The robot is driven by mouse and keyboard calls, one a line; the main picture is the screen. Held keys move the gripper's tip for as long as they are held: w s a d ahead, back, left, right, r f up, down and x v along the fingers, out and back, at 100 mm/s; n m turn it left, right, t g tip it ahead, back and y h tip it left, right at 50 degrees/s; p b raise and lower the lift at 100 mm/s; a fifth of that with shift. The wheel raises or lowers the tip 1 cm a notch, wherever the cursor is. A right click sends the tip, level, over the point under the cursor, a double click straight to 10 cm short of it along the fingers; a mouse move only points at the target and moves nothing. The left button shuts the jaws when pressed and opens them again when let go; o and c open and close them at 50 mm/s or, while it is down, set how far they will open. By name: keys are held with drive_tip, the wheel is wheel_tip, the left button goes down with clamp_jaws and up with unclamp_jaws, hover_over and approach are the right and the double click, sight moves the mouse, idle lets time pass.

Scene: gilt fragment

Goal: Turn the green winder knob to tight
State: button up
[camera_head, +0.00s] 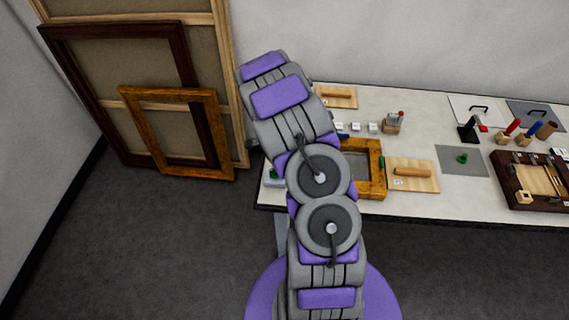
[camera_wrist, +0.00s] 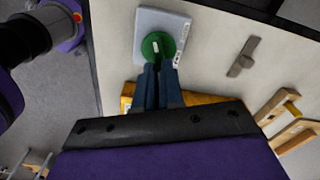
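The round green winder knob (camera_wrist: 158,46) sits on a pale grey plate (camera_wrist: 178,22) in the wrist view. A short white mark shows on its face, and small lettering too blurred to read is on the plate at its right. In the head view the green knob (camera_head: 273,173) is partly seen at the table's left end, just left of my arm. My gripper (camera_wrist: 158,67) has its two dark blue fingers close together, with the tips at the knob's lower edge. Whether they grip part of the knob is hidden. My arm hides the gripper in the head view.
An ochre frame (camera_head: 375,180) lies on the white table (camera_head: 427,118) close to the knob. A wooden board with a handle (camera_head: 413,174) is beside it. A dark tool tray (camera_head: 529,181) is at the right. Framed canvases (camera_head: 140,60) lean against the wall at left.

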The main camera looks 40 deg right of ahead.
drive_tip(key=shift+o, duration=0.6)
drive_tip(key=shift+w+a+r, duration=0.1)
drive_tip(key=shift+w+a, duration=0.2)
drive_tip(key=shift+w, duration=0.3)
drive_tip(key=shift+w+a, duration=0.3)
drive_tip(key=shift+w, duration=0.25)
drive_tip(key=r, duration=0.1)
drive_tip(key=r+p, duration=0.1)
drive_tip(key=r, duration=0.1)
drive_tip(key=shift+s+a, duration=0.15)
drive_tip(key=shift+s, duration=0.25)
drive_tip(key=shift+w+d+r, duration=0.15)
drive_tip(key=shift+d+r, duration=0.3)
drive_tip(key=shift+d, duration=0.05)
wheel_tip(320, 180, up, 15)
drive_tip(key=p, duration=0.5)
